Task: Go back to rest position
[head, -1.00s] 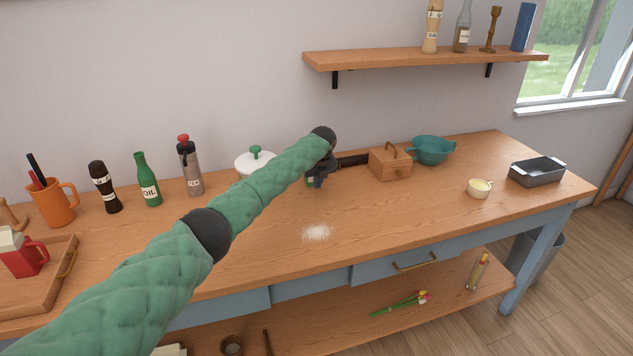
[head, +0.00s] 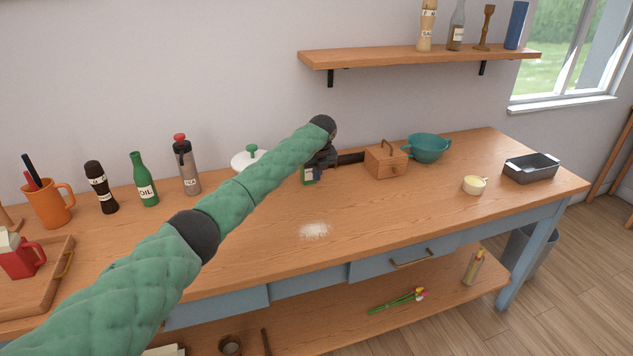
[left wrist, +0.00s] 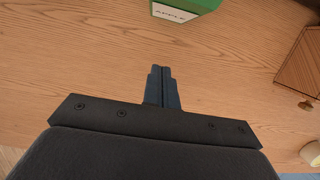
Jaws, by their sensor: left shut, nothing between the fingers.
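My left arm, in a green quilted sleeve, reaches across the head view from the lower left. My left gripper (head: 317,174) is over the middle of the worktop (head: 262,235), left of the wooden box. In the left wrist view the gripper's two fingers (left wrist: 162,75) are together with nothing between them. My right gripper is not in view.
A wooden box (head: 385,160), teal colander (head: 428,148), small cup (head: 474,185) and grey tin (head: 531,168) stand to the right. White powder (head: 314,230) lies on clear worktop.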

